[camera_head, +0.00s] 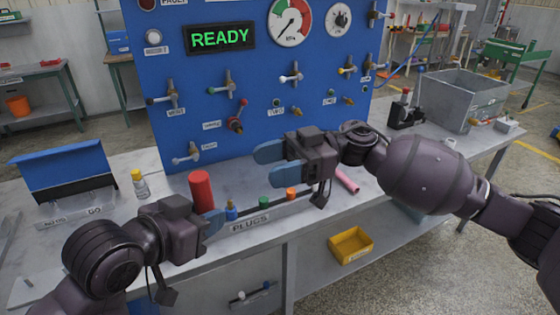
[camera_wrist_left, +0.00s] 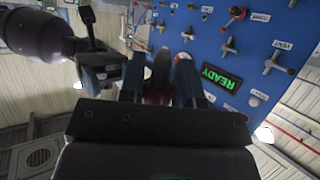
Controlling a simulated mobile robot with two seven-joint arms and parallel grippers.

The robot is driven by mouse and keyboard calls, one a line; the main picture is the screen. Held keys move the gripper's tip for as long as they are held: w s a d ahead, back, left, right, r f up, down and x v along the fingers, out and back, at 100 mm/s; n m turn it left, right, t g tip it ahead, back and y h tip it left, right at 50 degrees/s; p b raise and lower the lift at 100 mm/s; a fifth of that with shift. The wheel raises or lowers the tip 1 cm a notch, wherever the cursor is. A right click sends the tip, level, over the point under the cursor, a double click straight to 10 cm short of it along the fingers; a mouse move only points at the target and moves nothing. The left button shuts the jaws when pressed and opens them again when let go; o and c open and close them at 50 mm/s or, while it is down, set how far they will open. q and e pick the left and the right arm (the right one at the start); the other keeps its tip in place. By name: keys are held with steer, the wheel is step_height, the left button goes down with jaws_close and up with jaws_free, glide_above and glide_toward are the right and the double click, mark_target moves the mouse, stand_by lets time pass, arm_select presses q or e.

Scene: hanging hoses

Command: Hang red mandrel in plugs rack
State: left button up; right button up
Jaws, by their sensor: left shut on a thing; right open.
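The red mandrel (camera_head: 201,190) is a red cylinder standing upright in the head view, left of the plugs rack (camera_head: 250,223). My left gripper (camera_head: 212,222) is shut on it near its lower part. In the left wrist view the red mandrel (camera_wrist_left: 158,95) shows partly between the fingers of the left gripper (camera_wrist_left: 172,70). The plugs rack holds a blue plug (camera_head: 231,211), a green plug (camera_head: 264,202) and an orange plug (camera_head: 291,194). My right gripper (camera_head: 265,162) is open and empty above the rack, in front of the blue panel.
The blue panel (camera_head: 190,85) with valves and gauges rises behind the bench. A pink cylinder (camera_head: 346,180) lies right of the rack. A small bottle (camera_head: 140,184) and a blue-lidded tray (camera_head: 62,170) stand left. A grey metal bin (camera_head: 462,100) is at the far right.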

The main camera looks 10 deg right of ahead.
mark_target(208, 181)
steer(key=x, duration=1.1)
steer(key=c, duration=1)
arm_select(q)
steer(key=o, duration=1.1)
arm_select(e)
steer(key=shift+c, duration=0.6)
